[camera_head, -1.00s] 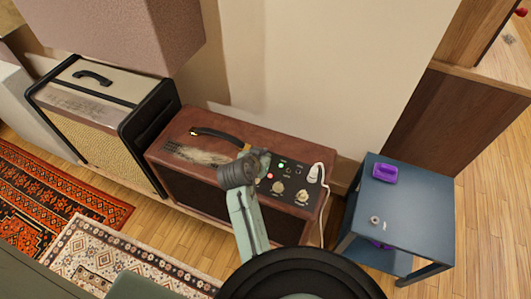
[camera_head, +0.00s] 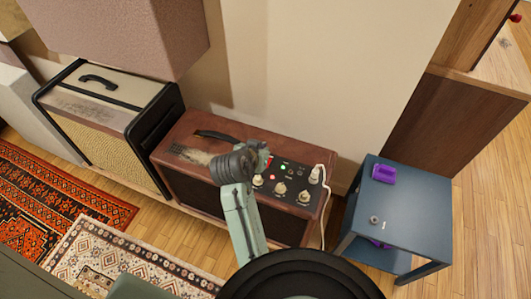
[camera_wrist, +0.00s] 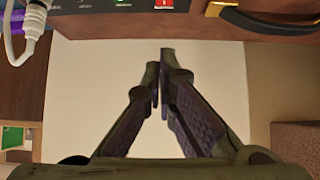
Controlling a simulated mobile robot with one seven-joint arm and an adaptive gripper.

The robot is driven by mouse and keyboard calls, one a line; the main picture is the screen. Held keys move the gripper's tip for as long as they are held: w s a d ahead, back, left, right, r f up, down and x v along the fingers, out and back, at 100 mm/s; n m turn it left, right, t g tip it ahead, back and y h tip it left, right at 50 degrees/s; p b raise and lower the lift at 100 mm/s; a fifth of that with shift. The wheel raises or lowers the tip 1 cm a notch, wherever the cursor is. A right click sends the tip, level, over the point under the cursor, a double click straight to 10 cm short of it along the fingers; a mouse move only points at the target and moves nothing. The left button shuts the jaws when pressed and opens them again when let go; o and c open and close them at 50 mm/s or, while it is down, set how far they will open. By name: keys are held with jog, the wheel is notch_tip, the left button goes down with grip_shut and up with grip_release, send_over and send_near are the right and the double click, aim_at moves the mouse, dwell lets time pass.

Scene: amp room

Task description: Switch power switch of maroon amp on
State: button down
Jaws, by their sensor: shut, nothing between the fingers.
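The maroon amp (camera_head: 178,138) stands on the floor against the wall in the head view, its dark control panel on top at the right end. The panel has pale knobs, a green light (camera_head: 284,163) and a red light (camera_head: 272,177). In the wrist view, a red switch (camera_wrist: 165,4) shows at the top edge, cut off by the frame; I cannot tell its position. My gripper (camera_wrist: 165,53) is shut and empty, its fingertips below the red switch in that view. In the head view my gripper (camera_head: 261,155) is over the panel's left edge, partly hidden by my wrist.
A white plug (camera_head: 314,175) with a cable stands at the panel's right end. The amp's handle (camera_head: 215,136) is left of my gripper. A blue side table (camera_head: 410,215) stands to the right, a beige amp (camera_head: 95,135) to the left. A pinkish box (camera_head: 120,35) overhangs behind.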

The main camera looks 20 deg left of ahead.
jog(key=shift+w+r+v, duration=0.1)
jog(key=shift+r+v, duration=0.05)
jog(key=shift+v, duration=0.8)
jog(key=shift+w+r+v, duration=0.15)
jog(key=shift+v, duration=0.75)
